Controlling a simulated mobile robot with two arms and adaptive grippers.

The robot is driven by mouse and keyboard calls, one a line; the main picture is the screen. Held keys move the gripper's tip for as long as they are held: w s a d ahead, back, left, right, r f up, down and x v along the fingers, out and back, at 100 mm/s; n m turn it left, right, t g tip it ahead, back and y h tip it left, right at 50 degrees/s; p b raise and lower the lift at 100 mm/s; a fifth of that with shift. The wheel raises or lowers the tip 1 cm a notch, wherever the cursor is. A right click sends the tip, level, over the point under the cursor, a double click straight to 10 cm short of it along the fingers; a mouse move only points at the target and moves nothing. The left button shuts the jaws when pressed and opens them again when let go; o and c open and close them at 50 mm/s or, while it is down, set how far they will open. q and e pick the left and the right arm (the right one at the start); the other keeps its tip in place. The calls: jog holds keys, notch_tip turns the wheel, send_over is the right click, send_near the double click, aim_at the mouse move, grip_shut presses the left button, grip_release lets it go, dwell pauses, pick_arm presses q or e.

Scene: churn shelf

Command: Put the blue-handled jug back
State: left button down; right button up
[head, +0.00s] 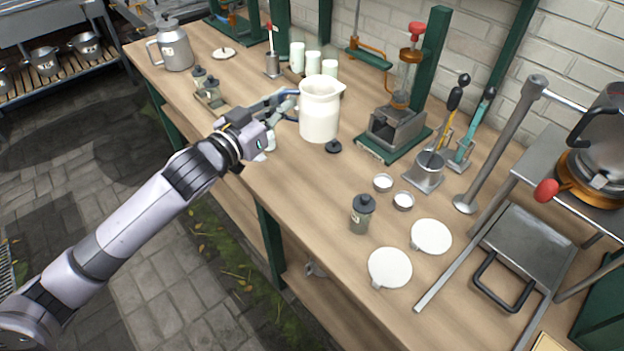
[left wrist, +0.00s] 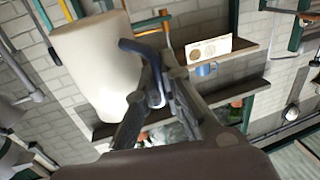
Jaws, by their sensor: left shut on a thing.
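The cream jug (head: 319,112) with a blue handle (head: 287,95) is upright at the wooden bench, in the middle of the head view. I cannot tell whether its base touches the bench top. My left gripper (head: 284,106) is shut on the handle, on the jug's left side. In the left wrist view the pale jug body (left wrist: 92,65) fills the upper left, and the blue handle (left wrist: 143,55) runs down between the fingers of the left gripper (left wrist: 150,98). My right gripper is in neither view.
On the bench (head: 300,200), a small black knob (head: 333,146) lies just in front of the jug. A burner stand (head: 395,130) is to the right, pale cups (head: 313,63) behind. A lidded metal jug (head: 174,46) stands far left. Bare wood lies nearer the front edge.

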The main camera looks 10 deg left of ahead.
pick_arm(q)
jog(key=shift+w+a+f+b, duration=0.1)
jog(key=shift+w+a+f, duration=0.2)
jog(key=shift+f, duration=2.55)
jog(key=shift+w+a+f+b, duration=0.15)
jog(key=shift+w+f, duration=0.2)
jog(key=shift+f, duration=2.55)
jog(key=shift+w+a+f+b, duration=0.1)
jog(key=shift+w+a+f, duration=0.2)
jog(key=shift+f, duration=2.55)
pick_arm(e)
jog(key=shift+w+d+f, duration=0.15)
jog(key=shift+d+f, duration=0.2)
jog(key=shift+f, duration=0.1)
pick_arm(q)
jog(key=c, duration=2.2)
grip_release()
jog(key=shift+f, duration=0.1)
jog(key=o, duration=0.5)
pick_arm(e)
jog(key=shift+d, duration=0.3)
